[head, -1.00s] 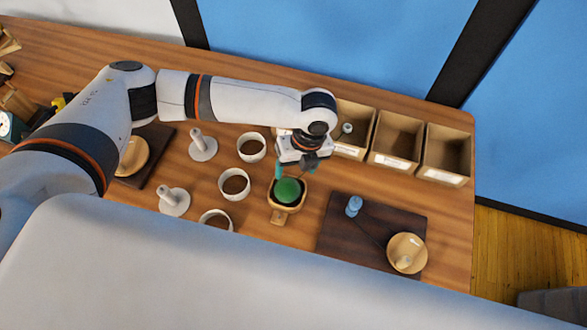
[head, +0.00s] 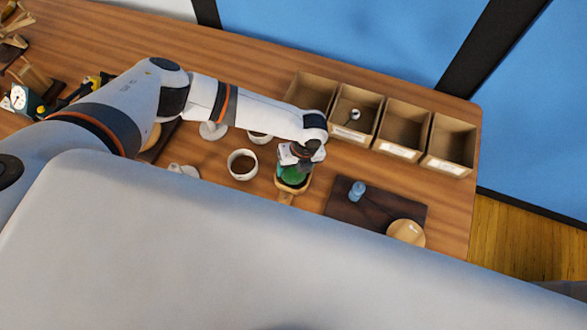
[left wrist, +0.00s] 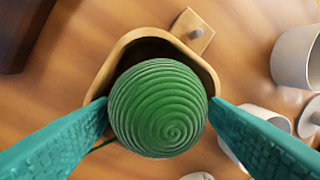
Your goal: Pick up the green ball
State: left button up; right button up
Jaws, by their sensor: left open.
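The green ball (left wrist: 157,108) has spiral ridges, like wound yarn, and sits at the mouth of a small wooden holder (left wrist: 122,50) with a dark inside. In the head view the ball (head: 293,174) is partly hidden under my left gripper (head: 298,166). In the left wrist view the two teal fingers of my left gripper (left wrist: 158,112) are open, one on each side of the ball. Their tips are close to its sides; I cannot tell whether they touch it. My right gripper is not in view.
White cups (head: 242,164) stand left of the holder. A dark board (head: 385,211) with a blue item (head: 357,190) and a round wooden piece (head: 406,232) lies to the right. My own body hides the front of the table.

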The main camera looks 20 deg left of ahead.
pick_arm(q)
jog(key=shift+f, duration=0.35)
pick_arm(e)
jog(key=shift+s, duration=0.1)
pick_arm(q)
jog(key=c, duration=0.6)
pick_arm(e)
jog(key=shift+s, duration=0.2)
pick_arm(q)
notch_tip(320, 180, up, 10)
jog(key=shift+r+b, duration=0.1)
jog(key=shift+b, duration=0.65)
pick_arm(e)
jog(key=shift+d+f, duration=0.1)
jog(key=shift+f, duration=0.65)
